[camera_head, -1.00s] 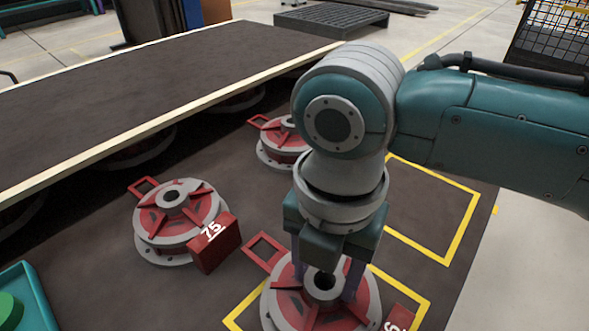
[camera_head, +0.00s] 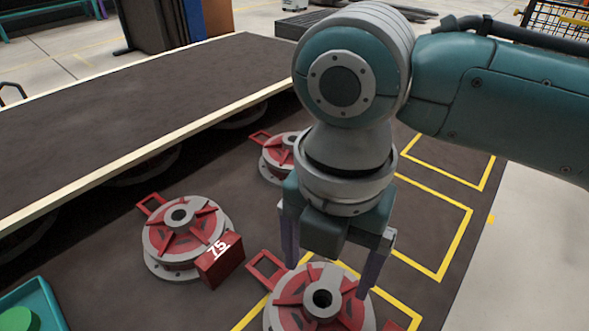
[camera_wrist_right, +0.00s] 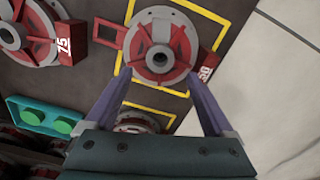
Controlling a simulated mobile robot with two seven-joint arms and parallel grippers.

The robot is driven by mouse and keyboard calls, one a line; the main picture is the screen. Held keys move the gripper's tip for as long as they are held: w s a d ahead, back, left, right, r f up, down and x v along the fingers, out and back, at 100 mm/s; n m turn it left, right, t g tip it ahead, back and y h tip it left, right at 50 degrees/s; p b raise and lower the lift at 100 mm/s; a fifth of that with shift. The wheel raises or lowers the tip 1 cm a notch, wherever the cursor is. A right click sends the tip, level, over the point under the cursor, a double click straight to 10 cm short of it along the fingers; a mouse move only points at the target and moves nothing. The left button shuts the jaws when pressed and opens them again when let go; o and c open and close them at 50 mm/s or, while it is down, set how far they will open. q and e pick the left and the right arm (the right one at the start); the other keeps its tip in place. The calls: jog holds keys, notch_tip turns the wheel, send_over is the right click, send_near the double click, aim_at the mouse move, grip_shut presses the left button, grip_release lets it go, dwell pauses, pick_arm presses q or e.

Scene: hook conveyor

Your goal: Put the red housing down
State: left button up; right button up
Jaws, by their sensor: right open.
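The red housing (camera_head: 290,306), red and grey with a round hub, stands upright on the dark table inside a yellow outlined square at the bottom of the head view. In the right wrist view the same housing (camera_wrist_right: 160,58) lies ahead of the fingers, with yellow lines around it. My right gripper (camera_head: 328,280) is open and empty above the housing, its two fingers apart on either side of the hub. In the wrist view the right gripper (camera_wrist_right: 160,90) shows a wide gap between its fingertips. My left gripper is not in view.
Another housing marked 75 (camera_head: 172,243) stands to the left, and one more (camera_head: 273,160) sits behind. A raised dark shelf (camera_head: 150,90) with a pale edge overhangs further housings. A teal tray (camera_head: 45,300) is at the bottom left. Yellow squares (camera_head: 440,220) to the right are empty.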

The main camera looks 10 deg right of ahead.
notch_tip(320, 180, up, 6)
jog(key=p, duration=0.2)
jog(key=s+a+f+m+t+y, duration=0.1)
jog(key=s+a+m+y, duration=0.4)
jog(key=m, duration=0.6)
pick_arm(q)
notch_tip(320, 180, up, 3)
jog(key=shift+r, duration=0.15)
pick_arm(e)
jog(key=s+d+m+t+h, duration=0.2)
jog(key=s+d+m+h, duration=0.2)
jog(key=s+d+m, duration=0.4)
jog(key=d+m, duration=0.7)
jog(key=shift+s+d+r+m+t+h, duration=0.2)
jog(key=shift+d+r+m+t+h, duration=0.1)
jog(key=shift+m+h, duration=0.1)
jog(key=shift+a, duration=0.1)
